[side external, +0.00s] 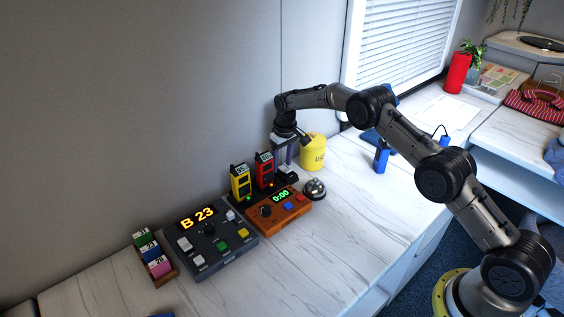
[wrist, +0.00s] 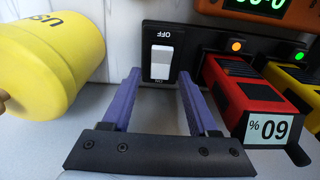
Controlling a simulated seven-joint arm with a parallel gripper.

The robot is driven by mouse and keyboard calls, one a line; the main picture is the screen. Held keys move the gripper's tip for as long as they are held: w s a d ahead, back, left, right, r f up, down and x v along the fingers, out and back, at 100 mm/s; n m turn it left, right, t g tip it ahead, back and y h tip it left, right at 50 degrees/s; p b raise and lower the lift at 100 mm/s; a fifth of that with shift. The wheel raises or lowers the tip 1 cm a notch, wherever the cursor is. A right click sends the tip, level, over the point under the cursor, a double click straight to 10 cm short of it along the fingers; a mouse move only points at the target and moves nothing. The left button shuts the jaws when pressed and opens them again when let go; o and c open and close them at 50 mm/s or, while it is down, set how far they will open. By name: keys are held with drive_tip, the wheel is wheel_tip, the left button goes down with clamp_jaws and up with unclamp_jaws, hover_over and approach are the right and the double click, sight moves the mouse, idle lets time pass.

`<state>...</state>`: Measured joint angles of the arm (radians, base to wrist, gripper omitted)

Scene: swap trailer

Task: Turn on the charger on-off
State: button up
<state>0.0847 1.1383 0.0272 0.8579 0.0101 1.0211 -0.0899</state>
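The charger is a long black base; in the wrist view its on-off switch (wrist: 161,63) is a white rocker on a black panel (wrist: 150,40), with OFF printed at the far end and a small label at the near end. Which way the rocker is pressed is hard to tell. A red handset (wrist: 240,88) marked 60% and a yellow handset (wrist: 297,85) sit in the base. My gripper (wrist: 158,80) is open and empty, its two purple fingers either side of the switch's near end; contact is unclear. In the side view my gripper (side external: 282,152) points down behind the charger's right end (side external: 288,175).
A yellow canister (side external: 313,152) stands close beside my gripper. An orange timer box (side external: 278,211), a silver bell (side external: 315,189) and a dark console (side external: 212,240) reading B 23 stand in front and left. An orange light (wrist: 236,45) and green light (wrist: 300,55) glow.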

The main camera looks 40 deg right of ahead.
sight(285, 169)
wheel_tip(285, 169, up, 14)
drive_tip(key=s, duration=0.1)
drive_tip(key=shift+s, duration=0.2)
idle(0.3)
drive_tip(key=shift+f, duration=0.1)
